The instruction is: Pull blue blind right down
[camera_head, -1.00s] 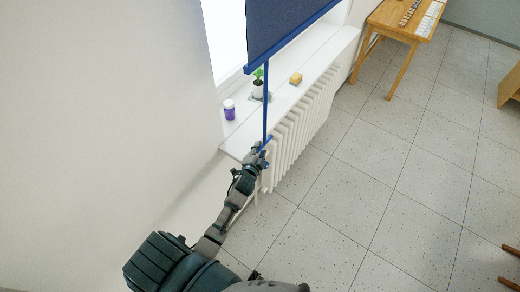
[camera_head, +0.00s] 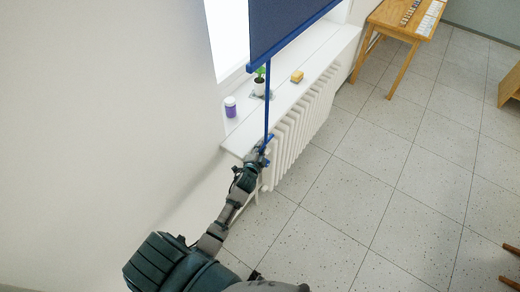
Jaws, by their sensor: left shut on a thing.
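The blue blind (camera_head: 290,28) hangs over the window at the top, its lower bar above the window sill. My left gripper (camera_head: 261,152) is shut on the rod's lower end, just in front of the sill's edge; the fingers are small and partly hidden. My right gripper is out of view.
The white window sill (camera_head: 290,88) carries a purple jar (camera_head: 230,108), a potted plant (camera_head: 259,85) and a yellow sponge-like block (camera_head: 297,77). A white radiator (camera_head: 300,130) is below.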

